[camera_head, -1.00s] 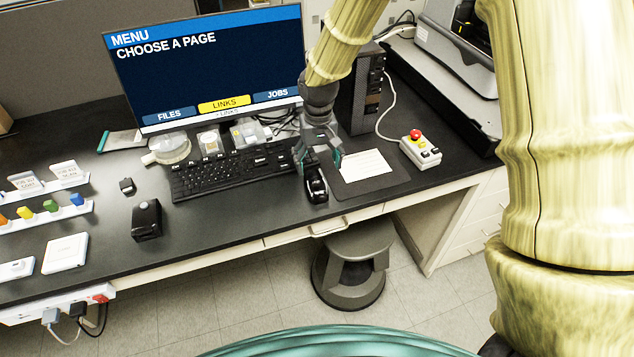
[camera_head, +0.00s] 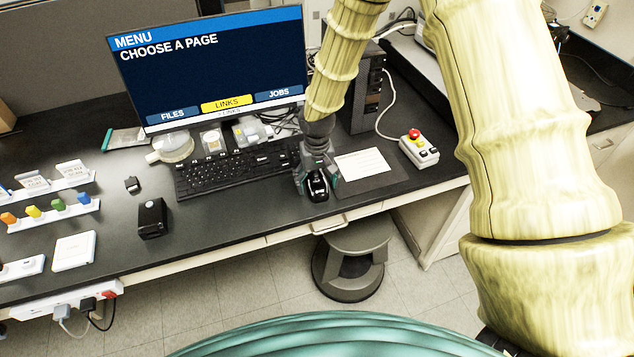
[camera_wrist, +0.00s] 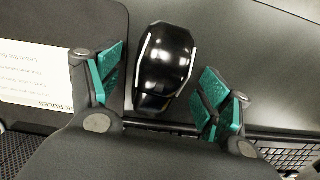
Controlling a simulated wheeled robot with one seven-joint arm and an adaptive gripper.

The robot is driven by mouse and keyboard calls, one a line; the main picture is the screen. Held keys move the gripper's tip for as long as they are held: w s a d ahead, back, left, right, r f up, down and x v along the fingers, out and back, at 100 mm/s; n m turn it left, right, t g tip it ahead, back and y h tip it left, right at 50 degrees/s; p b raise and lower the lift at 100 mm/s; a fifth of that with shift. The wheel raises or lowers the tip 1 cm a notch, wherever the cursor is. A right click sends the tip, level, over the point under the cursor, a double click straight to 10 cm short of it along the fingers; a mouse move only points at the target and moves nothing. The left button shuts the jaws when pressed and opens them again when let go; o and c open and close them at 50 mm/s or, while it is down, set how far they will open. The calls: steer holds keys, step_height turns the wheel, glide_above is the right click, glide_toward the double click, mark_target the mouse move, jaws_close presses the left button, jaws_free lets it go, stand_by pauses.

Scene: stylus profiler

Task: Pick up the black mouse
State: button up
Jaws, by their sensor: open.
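The black mouse (camera_head: 318,187) lies on the dark desk near its front edge, right of the keyboard. In the wrist view the glossy mouse (camera_wrist: 164,66) has light side stripes and sits just ahead of the fingers, between their lines. My gripper (camera_head: 315,180) is right at the mouse in the head view. In the wrist view my gripper (camera_wrist: 160,85) is open, with one teal-padded finger to each side of the mouse and a gap at each side. I cannot tell how far above the desk the fingertips are. The mouse's near end is closest to the palm.
A black keyboard (camera_head: 235,170) lies left of the mouse. A dark mat (camera_head: 385,178) with a white card (camera_head: 361,165) lies right. A monitor (camera_head: 210,70) stands behind. A control box with a red button (camera_head: 419,148) is farther right. The desk's front edge is close.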

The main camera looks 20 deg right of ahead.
steer(key=shift+w+f, duration=0.1)
steer(key=shift+f, duration=0.3)
steer(key=c, duration=1.1)
steer(key=shift+c, duration=0.2)
steer(key=shift+r, duration=0.2)
